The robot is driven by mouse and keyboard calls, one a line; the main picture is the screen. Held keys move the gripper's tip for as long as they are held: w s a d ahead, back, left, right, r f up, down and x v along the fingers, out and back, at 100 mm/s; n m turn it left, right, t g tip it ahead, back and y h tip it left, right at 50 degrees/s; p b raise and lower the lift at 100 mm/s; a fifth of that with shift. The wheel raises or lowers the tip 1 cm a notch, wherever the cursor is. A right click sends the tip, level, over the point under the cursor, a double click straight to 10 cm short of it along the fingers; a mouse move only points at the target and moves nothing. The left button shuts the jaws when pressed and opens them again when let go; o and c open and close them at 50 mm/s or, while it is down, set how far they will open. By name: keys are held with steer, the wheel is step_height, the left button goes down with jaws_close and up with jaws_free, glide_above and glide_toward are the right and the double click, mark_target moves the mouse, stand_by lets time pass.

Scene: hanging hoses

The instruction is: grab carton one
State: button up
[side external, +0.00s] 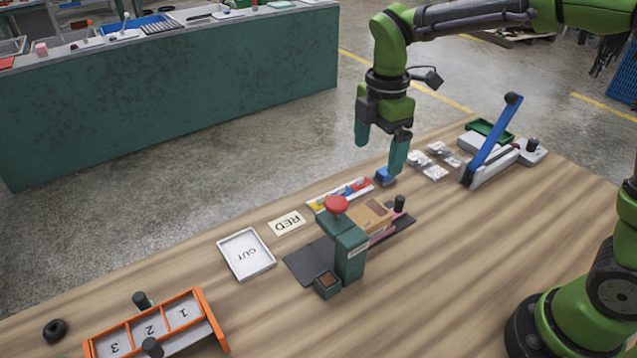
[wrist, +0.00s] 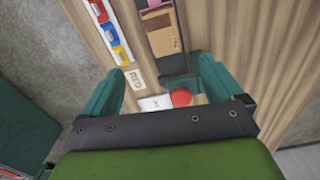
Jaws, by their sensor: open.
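My gripper (side external: 380,158) is open and empty above the back part of the table. Its two teal fingers also show in the wrist view (wrist: 160,72), spread apart. A brown carton (side external: 371,217) lies on the dark base of the green press with a red knob (side external: 336,205), right of the post. It also shows in the wrist view (wrist: 162,33), beyond the fingertips. I cannot read a number on it. The orange rack (side external: 205,308) has compartments marked 1, 2 and 3, with their floors visible.
A white tray with coloured pieces (side external: 341,194) and a small blue block (side external: 385,177) lie near the gripper. The RED card (side external: 287,223) and the OUT tray (side external: 246,254) are left of the press. A blue-handled lever device (side external: 492,140) stands at right.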

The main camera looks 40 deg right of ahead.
steer(key=n, duration=0.1)
glide_toward(369, 215)
steer(key=f, duration=0.5)
steer(key=shift+w+d, duration=0.15)
steer(key=shift+d, duration=0.15)
steer(key=shift+a+f, duration=0.15)
steer(key=shift+f, duration=1.2)
steer(key=shift+a+f, duration=0.15)
steer(key=shift+f, duration=1.2)
steer(key=c, duration=1)
steer(key=shift+r, duration=0.1)
steer(key=shift+c, duration=0.2)
